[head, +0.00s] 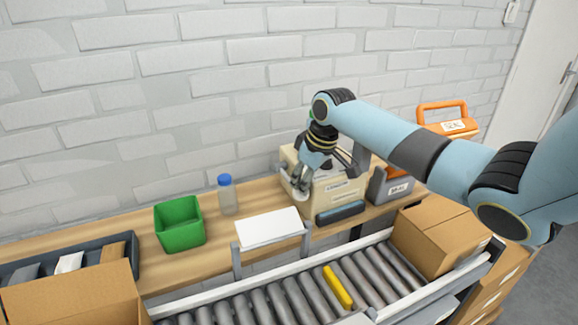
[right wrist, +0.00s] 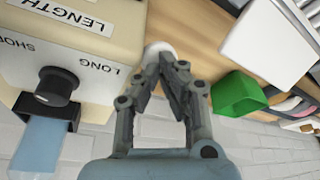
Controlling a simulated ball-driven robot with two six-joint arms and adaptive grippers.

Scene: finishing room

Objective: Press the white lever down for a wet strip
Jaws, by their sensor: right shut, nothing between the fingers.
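The beige dispenser (head: 345,188) stands on the wooden bench against the wall, and its labelled side with a dark knob fills the upper left of the right wrist view (right wrist: 95,50). A rounded white end (right wrist: 158,49), which looks like the white lever, shows just beyond my fingertips in the right wrist view. My right gripper (head: 299,183) is at the dispenser's left side in the head view. Its fingers (right wrist: 170,62) are shut and empty, close to the white end; I cannot tell whether they touch it. My left gripper is not in view.
A green bin (head: 180,226), a blue-capped bottle (head: 227,197) and a white panel (head: 268,227) are left of the dispenser. A grey device (head: 379,189) stands to its right. The roller conveyor (head: 275,304) runs in front, with a carton (head: 458,243) at its right end.

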